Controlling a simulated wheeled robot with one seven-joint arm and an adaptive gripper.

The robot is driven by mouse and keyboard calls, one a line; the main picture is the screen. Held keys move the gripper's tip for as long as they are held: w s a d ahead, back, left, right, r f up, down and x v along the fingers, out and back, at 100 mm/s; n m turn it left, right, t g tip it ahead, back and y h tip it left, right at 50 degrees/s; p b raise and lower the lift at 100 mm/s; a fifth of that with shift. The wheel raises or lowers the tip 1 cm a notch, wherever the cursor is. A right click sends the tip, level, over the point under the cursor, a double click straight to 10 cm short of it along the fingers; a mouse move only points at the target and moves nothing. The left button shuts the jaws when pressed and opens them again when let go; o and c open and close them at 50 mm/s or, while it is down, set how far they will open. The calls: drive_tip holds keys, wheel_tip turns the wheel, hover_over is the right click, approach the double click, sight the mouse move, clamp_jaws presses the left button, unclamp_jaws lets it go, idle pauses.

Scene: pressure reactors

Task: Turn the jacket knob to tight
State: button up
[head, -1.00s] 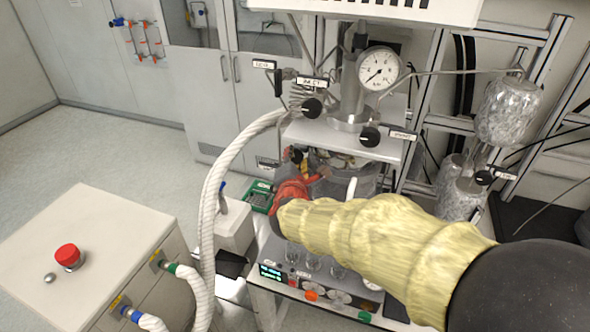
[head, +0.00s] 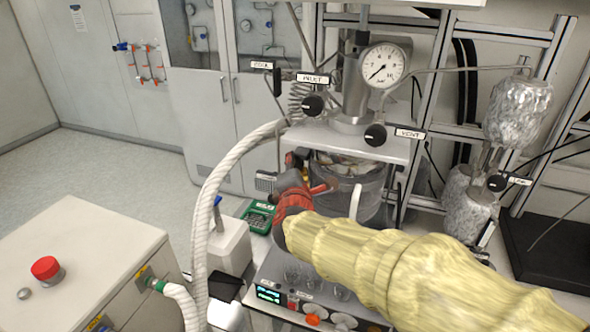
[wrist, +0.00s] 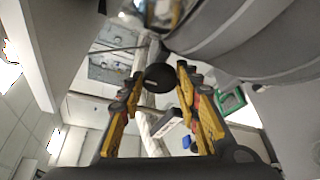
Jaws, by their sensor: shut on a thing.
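The jacket knob (wrist: 158,80) shows in the wrist view as a round black knob between my two yellow-and-black fingers. My gripper (wrist: 160,72) is shut on it, one finger on each side. A pale tag (wrist: 174,118) with dark marks, unreadable, lies just below the knob. In the head view my gripper (head: 292,172) is at the left side of the reactor vessel (head: 372,198), under the white shelf. The knob cannot be made out there, and its pointer setting cannot be read.
Above are a white shelf (head: 335,140), the inlet knob (head: 313,104), the vent knob (head: 376,135) and a pressure gauge (head: 384,65). A thick white hose (head: 208,200) runs left of my gripper. A cabinet with a red button (head: 45,268) is at left.

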drive_tip(key=o, duration=0.9)
drive_tip(key=shift+s, duration=0.15)
drive_tip(key=s, duration=0.4)
drive_tip(key=s+r, duration=0.1)
drive_tip(key=s, duration=0.2)
drive_tip(key=s+r, duration=0.1)
drive_tip(key=s, duration=0.3)
drive_tip(key=shift+s, duration=0.3)
